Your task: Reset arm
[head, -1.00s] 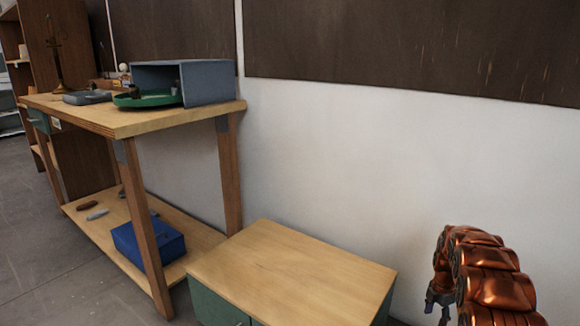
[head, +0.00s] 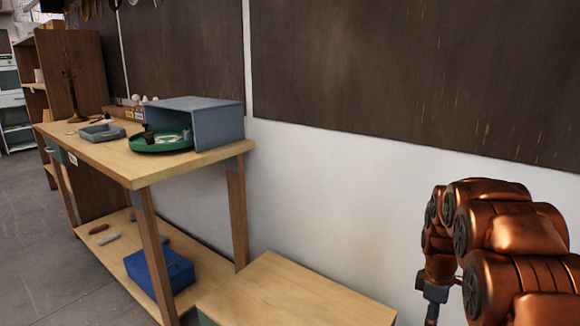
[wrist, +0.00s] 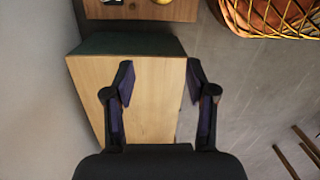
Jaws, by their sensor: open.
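My arm shows as copper-coloured links at the right of the head view, folded close to the white wall. My gripper (wrist: 158,85) is open and empty in the wrist view, its two dark fingers spread apart. It points down over the wooden top of a low cabinet (wrist: 150,118), with nothing between the fingers. The same cabinet top (head: 295,293) shows at the bottom of the head view. In the head view the fingers themselves cannot be made out.
A workbench (head: 108,152) at the left holds a grey open box (head: 205,120), a green tray (head: 150,146), a grey tray (head: 100,133) and a brass lamp stand (head: 70,85). A blue box (head: 165,275) sits on its lower shelf. A wire basket (wrist: 270,15) stands near the cabinet. Floor at left is clear.

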